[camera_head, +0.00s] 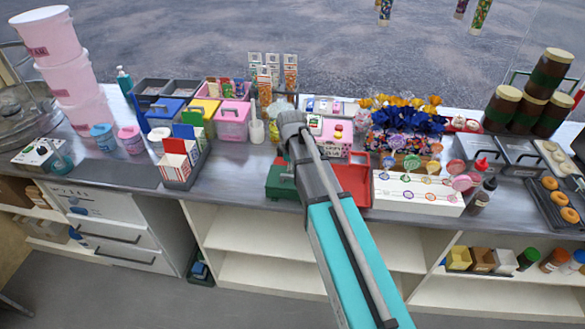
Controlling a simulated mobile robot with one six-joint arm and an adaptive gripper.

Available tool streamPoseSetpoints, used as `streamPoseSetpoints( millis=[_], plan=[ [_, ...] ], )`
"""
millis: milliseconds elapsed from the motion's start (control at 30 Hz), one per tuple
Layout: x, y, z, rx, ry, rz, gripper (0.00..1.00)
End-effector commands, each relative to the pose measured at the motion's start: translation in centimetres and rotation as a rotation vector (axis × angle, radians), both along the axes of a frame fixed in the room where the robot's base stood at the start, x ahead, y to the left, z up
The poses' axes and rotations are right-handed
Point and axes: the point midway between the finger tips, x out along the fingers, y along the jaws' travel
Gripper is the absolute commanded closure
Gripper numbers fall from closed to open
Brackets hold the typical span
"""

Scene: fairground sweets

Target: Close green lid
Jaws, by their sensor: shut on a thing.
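A dark green box or lid (281,186) lies near the front edge of the counter, left of the middle of the view. My arm covers its right side, so I cannot tell how far its lid is open or shut. A red tray-like part (354,181) shows on the other side of my arm; whether it joins the green part is hidden. My arm reaches over the counter from the bottom, with its grey far joint above the green part. My gripper's fingers are hidden by the arm, and contact with the green part cannot be seen.
A red-and-white carton holder (183,168) stands to the left on the grey counter (225,180). A white lollipop stand (418,194) is close on the right. Blue (163,110), yellow (203,108) and pink (232,120) boxes stand behind, left of my arm.

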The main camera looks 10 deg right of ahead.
Motion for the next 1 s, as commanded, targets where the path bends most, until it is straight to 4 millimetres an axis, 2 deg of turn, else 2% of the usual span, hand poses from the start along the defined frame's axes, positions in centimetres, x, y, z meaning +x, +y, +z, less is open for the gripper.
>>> streamPoseSetpoints(
  millis=[233,600,933,967,1000],
  plan=[
    [-0.1,0.0,-0.3,0.000,0.000,0.000,0.97],
    [-1.5,0.5,-2.3,0.000,0.000,0.001,0.97],
    [-1.7,0.5,-2.3,0.001,0.002,0.000,0.96],
    [-1.7,0.5,-2.3,0.001,0.002,0.000,0.74],
    [-1.7,0.5,-2.3,0.001,0.002,0.000,0.66]
  ],
)
